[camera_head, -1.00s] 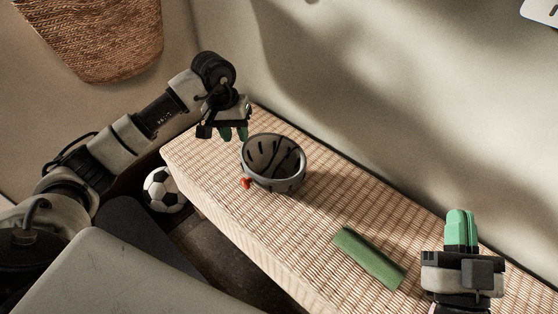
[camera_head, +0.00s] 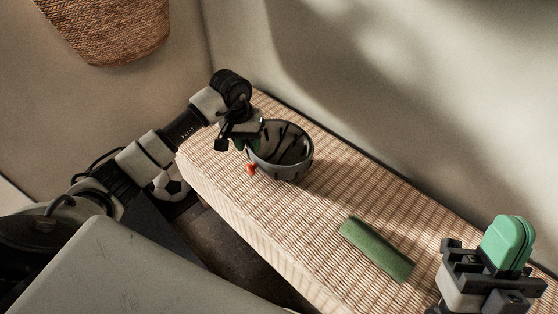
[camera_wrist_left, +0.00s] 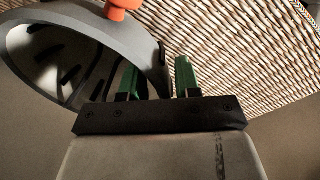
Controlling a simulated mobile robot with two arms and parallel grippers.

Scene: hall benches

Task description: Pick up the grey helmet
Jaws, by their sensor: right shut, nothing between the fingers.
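The grey helmet (camera_head: 292,173) lies on the woven bench top with its hollow side up, showing dark slots and an orange-red knob. My left gripper (camera_head: 250,136) is at its far-left rim in the head view. In the left wrist view, the helmet (camera_wrist_left: 95,22) fills the upper left. There my left gripper (camera_wrist_left: 159,80) is open, with the helmet's rim between its green fingers and a gap beside the right finger. My right gripper (camera_head: 508,243) is shut and empty, its green fingers together, at the lower right.
A green roll-like object (camera_head: 377,249) lies on the woven bench (camera_head: 322,219), right of the helmet. A wall runs behind the bench. A wicker basket (camera_head: 110,30) hangs upper left.

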